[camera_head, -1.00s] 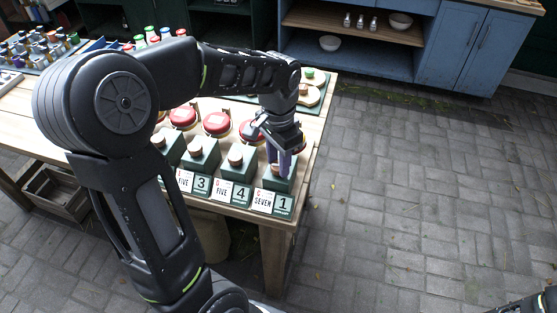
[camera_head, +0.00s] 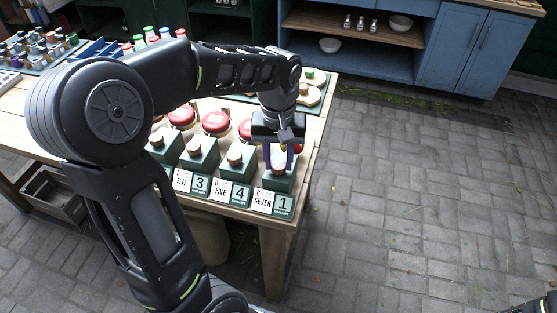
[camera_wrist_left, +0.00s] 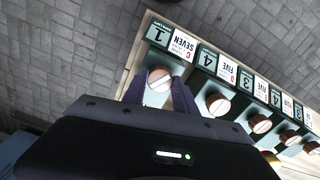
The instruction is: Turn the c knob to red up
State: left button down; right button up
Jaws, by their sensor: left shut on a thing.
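The c knob (camera_wrist_left: 160,78) is a round wooden knob with a pale top, on the green box (camera_head: 279,182) at the right end of the row. Its card (camera_head: 263,200) reads C SEVEN, beside a plate with 1. My left gripper (camera_head: 281,158) points down over this box, with a finger on either side of the knob. It is shut on the knob; in the left wrist view the fingers flank it. The gripper partly hides the knob in the head view. Whether red faces up is not clear. My right gripper is not in view.
More green boxes with wooden knobs (camera_head: 236,155) stand close to the left in the row. Red round lids (camera_head: 215,122) lie behind them. The table edge is close on the right, with open paved floor (camera_head: 420,200) beyond.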

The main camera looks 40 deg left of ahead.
aim_at(279, 164)
pick_arm(q)
jog(key=n+b, duration=0.1)
jog(key=n, duration=0.5)
jog(key=shift+n, duration=0.3)
dwell(0.4)
jog(key=c, duration=1)
grip_release()
jog(key=shift+o, duration=0.2)
notch_tip(279, 164, up, 8)
jog(key=shift+f, duration=0.1)
